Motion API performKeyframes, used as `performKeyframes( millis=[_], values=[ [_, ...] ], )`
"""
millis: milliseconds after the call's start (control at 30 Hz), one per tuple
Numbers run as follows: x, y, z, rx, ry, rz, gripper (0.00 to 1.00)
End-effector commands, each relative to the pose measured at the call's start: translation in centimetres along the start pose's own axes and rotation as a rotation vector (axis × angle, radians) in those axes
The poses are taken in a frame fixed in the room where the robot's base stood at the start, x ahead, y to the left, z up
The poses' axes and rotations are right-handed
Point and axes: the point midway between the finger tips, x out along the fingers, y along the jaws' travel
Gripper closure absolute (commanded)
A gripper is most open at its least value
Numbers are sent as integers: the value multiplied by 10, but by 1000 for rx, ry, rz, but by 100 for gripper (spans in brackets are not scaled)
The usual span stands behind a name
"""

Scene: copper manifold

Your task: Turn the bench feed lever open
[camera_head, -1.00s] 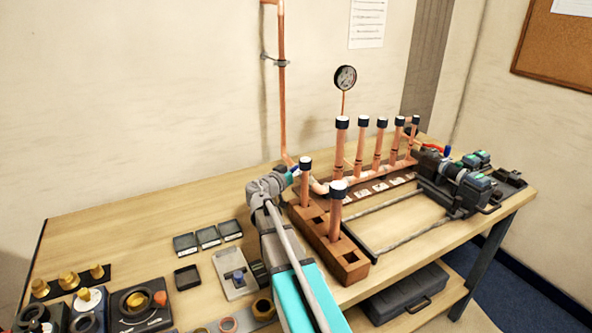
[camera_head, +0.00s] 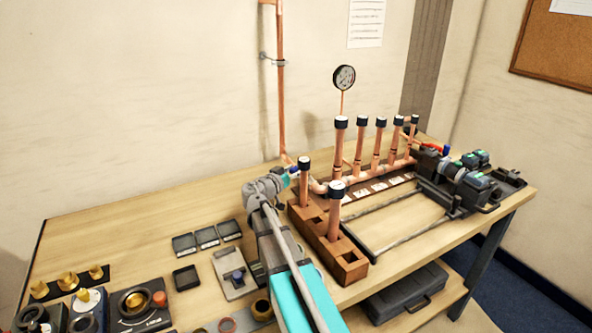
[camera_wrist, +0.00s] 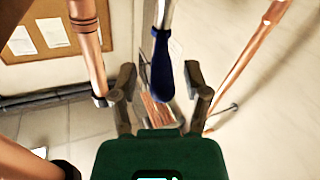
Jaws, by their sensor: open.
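The bench feed lever has a blue handle (camera_wrist: 162,65) on a metal shank. In the wrist view it stands between the two fingers of my gripper (camera_wrist: 160,88), with visible gaps on both sides. My gripper is open and not closed on the handle. In the head view a small blue piece of the lever (camera_head: 293,170) shows at the end of my arm, beside the copper riser on the back wall. My gripper's fingers are mostly hidden there by my own wrist.
Small dark trays (camera_head: 206,237) lie to the left. Bare bench top lies at the back left.

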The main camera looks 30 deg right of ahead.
Motion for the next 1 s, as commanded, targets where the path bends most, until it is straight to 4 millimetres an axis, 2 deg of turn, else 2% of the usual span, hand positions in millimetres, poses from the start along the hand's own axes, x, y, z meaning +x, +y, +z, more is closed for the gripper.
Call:
performKeyframes(
  millis=[600,800,1000],
  values=[
    [-87,0,0,0,1,-4,39],
    [-103,0,0,-1,1,-3,39],
    [-108,0,0,-1,0,-1,39]
  ],
)
